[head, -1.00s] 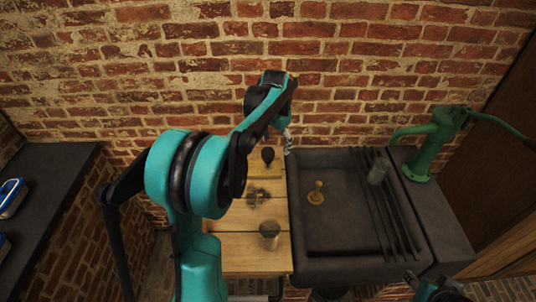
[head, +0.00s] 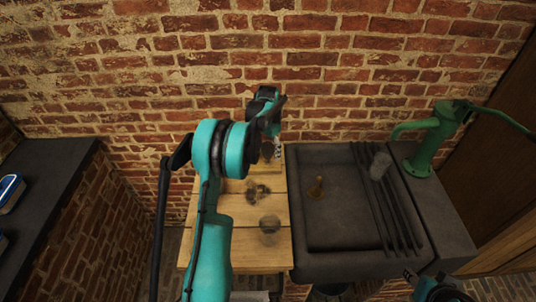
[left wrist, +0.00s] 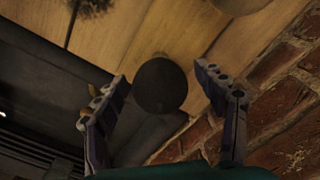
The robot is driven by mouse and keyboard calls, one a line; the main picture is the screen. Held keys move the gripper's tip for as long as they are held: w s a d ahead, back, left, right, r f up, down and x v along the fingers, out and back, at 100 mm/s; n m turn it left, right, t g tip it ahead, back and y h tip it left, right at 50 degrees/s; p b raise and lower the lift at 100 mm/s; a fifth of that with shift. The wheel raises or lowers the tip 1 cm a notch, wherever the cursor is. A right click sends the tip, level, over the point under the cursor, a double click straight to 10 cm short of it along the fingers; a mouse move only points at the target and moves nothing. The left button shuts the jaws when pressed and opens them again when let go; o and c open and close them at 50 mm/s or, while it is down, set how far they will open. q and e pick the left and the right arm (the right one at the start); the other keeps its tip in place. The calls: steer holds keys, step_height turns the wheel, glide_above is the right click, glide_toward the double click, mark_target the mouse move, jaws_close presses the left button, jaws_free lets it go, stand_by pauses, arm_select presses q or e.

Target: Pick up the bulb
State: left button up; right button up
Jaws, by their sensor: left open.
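The bulb appears to be a dark, rounded thing (left wrist: 160,86) on the wooden table. In the left wrist view it lies between the two spread fingers of my left gripper (left wrist: 163,80), with a gap on each side. In the head view my left gripper (head: 273,150) is over the far end of the table, and the dark bulb (head: 267,150) is largely hidden by it. My left gripper is open and empty. Part of my right gripper (head: 432,288) shows at the bottom edge; its jaws are unclear.
The wooden table (head: 212,247) also holds a clear jar (head: 269,226) and a small dark cluster (head: 258,192). A dark sink (head: 345,222) adjoins it on the right, with a brass piece (head: 316,188), a glass (head: 379,166) and a green pump (head: 428,150). A brick wall (head: 330,70) stands close behind.

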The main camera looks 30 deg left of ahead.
arm_select(q)
steer(key=shift+f, duration=0.3)
steer(key=shift+c, duration=0.3)
steer(key=shift+r, duration=0.1)
steer(key=c, duration=1)
steer(key=shift+o, duration=0.2)
step_height(320, 180, up, 10)
steer(key=p, duration=0.2)
steer(key=shift+p, duration=0.35)
